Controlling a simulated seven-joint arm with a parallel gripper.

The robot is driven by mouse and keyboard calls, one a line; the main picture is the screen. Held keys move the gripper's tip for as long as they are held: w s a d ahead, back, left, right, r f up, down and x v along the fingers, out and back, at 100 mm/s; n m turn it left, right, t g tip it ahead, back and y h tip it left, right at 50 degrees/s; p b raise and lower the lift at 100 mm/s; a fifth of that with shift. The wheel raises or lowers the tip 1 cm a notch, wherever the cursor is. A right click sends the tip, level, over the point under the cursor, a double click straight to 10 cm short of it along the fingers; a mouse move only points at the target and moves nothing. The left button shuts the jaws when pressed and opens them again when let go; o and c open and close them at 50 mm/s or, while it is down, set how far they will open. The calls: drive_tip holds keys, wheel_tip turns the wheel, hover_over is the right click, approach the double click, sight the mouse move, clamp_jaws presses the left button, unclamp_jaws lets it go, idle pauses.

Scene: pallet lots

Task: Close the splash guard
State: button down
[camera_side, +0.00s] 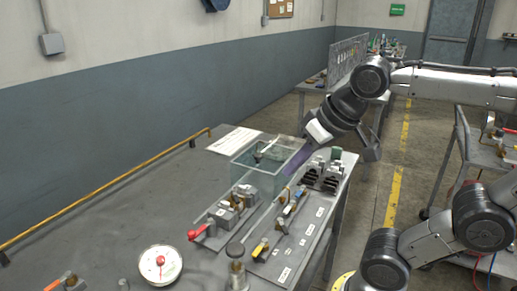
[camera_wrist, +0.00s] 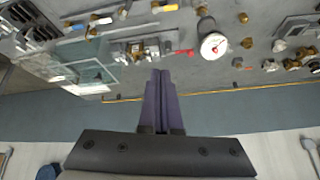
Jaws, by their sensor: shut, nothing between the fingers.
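The splash guard (camera_side: 254,178) is a clear, greenish glass box on the bench in the side view. It also shows in the wrist view (camera_wrist: 92,72), left of my fingers, as tilted glass panes. A small dark-and-light fitting sits at its top. My gripper (camera_side: 289,168) has purple fingers that slant down at the guard's right side. In the wrist view my gripper (camera_wrist: 160,73) has its fingers together with nothing between them. I cannot tell whether the fingertips touch the glass. Part of the guard's right side is hidden by my fingers.
A valve assembly with a red handle (camera_side: 202,231) stands before the guard. A plate with several fittings (camera_side: 292,228) lies to its right. A round dial gauge (camera_side: 160,264) is at the front. A yellow rail (camera_side: 105,187) runs along the back edge.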

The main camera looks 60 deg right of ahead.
drive_tip(key=w+d+r+m+h, duration=0.2)
drive_tip(key=w+d+r+m, duration=0.3)
drive_tip(key=w, duration=0.5)
drive_tip(key=m+g+h, duration=0.1)
drive_tip(key=m+g, duration=0.2)
drive_tip(key=m, duration=0.1)
hover_over(266, 165)
drive_tip(key=w+a, duration=0.3)
drive_tip(key=w, duration=0.1)
wheel_tip(266, 165, down, 4)
drive_tip(key=r, duration=0.1)
drive_tip(key=shift+m+g, duration=0.3)
drive_tip(key=shift+g, duration=0.5)
drive_tip(key=d+x, duration=0.1)
drive_tip(key=x, duration=0.5)
drive_tip(key=d+x, duration=0.1)
drive_tip(key=x, duration=0.4)
drive_tip(key=s+x, duration=0.1)
drive_tip(key=x, duration=0.5)
drive_tip(key=shift+w+d, duration=0.1)
drive_tip(key=shift+d, duration=0.45)
drive_tip(key=a, duration=0.1)
drive_tip(key=s+a, duration=0.1)
drive_tip(key=shift+a+f, duration=0.2)
drive_tip(key=shift+a, duration=0.05)
drive_tip(key=shift+s+a+f, duration=0.1)
drive_tip(key=shift+s+a, duration=0.25)
drive_tip(key=shift+a, duration=0.15)
